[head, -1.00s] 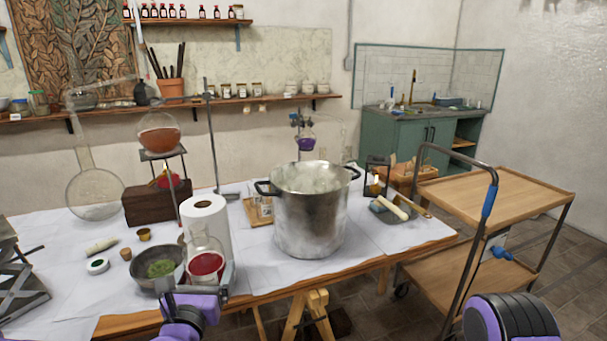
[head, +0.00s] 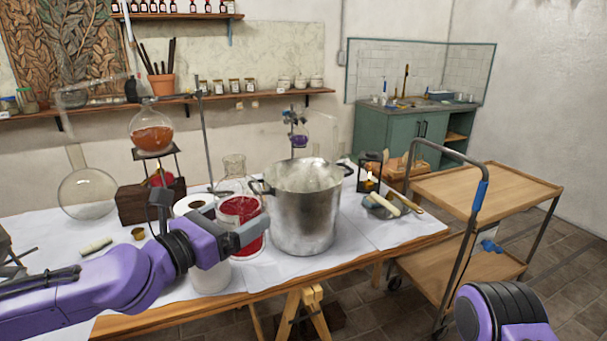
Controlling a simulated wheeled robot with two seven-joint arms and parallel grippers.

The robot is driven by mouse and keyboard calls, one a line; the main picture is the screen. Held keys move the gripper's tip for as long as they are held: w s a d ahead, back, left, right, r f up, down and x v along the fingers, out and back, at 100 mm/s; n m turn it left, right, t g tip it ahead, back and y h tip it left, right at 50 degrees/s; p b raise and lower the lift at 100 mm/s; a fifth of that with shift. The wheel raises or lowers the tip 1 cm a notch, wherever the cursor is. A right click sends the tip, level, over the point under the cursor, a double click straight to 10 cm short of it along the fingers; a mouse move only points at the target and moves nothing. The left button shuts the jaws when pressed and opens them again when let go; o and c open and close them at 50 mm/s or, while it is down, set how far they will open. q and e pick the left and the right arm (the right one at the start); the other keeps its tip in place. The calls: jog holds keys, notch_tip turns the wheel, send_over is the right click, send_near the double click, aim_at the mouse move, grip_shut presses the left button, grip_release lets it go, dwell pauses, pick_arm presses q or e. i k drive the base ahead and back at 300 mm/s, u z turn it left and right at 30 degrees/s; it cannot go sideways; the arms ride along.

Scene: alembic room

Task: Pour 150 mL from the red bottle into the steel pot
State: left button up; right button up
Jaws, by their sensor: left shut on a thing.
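The red bottle (head: 241,211) is a clear glass flask with a narrow neck and red liquid inside. My left gripper (head: 246,234) is shut on it, with a grey finger across the glass. The bottle is held just left of the steel pot (head: 304,218) and looks about upright. I cannot tell whether it touches the pot. The pot is large and open, with two dark handles and pale vapour or froth at its mouth. My right arm shows at the lower right, but its gripper is out of view.
A white paper roll (head: 210,278) stands behind my left gripper, partly hidden. A round flask of orange liquid (head: 152,132) sits on a stand at the left. A lantern (head: 369,172) and a dish with tools stand right of the pot. A wooden trolley (head: 485,190) is at the right.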

aim_at(302, 195)
jog(key=i, duration=1.5)
